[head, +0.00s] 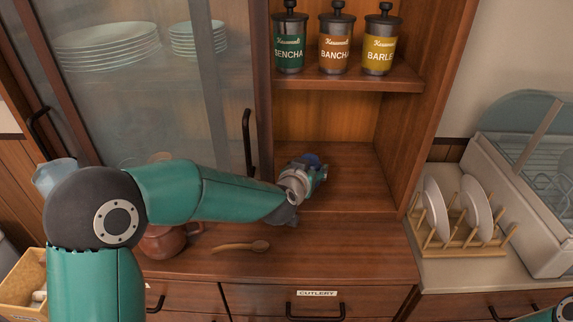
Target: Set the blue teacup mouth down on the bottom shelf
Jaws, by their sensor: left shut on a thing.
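My left arm reaches across from the left to the open bottom shelf (355,195) of the wooden cabinet. My left gripper (312,172) is over this shelf, shut on the blue teacup (309,159). Only a small dark blue part of the cup shows; the gripper and wrist hide the rest. I cannot tell which way its mouth faces or whether it touches the shelf. My right gripper is out of view; only a bit of teal arm shows at the bottom right corner.
Green, brown and yellow canisters (333,45) stand on the upper shelf (345,76). Left are glass doors with plates (108,45) behind. A wooden spoon (240,246) and a brown pot (160,243) are on the counter. A plate rack (460,240) stands right. The bottom shelf's right side is clear.

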